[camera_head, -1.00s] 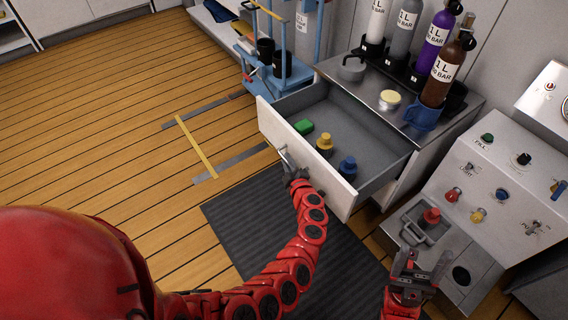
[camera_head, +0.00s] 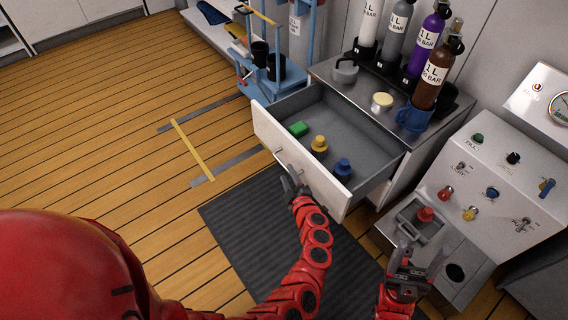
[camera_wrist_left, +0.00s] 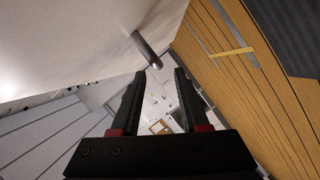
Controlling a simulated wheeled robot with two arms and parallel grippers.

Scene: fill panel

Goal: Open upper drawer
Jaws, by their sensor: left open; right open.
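The upper drawer (camera_head: 300,169) is pulled well out of its cabinet, with its grey inside showing. A green block (camera_head: 298,129), a yellow fitting (camera_head: 319,145) and a blue fitting (camera_head: 343,168) are in it. The drawer handle (camera_wrist_left: 147,50) is a short metal bar on the white front; in the head view (camera_head: 279,154) it is small. My left gripper (camera_head: 290,180) is open and empty, just off the handle; in the left wrist view the handle lies beyond its fingertips (camera_wrist_left: 165,75). My right gripper (camera_head: 414,258) is open, near a small grey tray (camera_head: 408,212) holding a red fitting (camera_head: 425,214).
Several labelled bottles (camera_head: 425,40), a round pot (camera_head: 345,72) and a cream-topped jar (camera_head: 382,102) stand on the cabinet top. A control panel (camera_head: 470,170) is at the right. The wooden floor (camera_head: 110,120) at left is clear.

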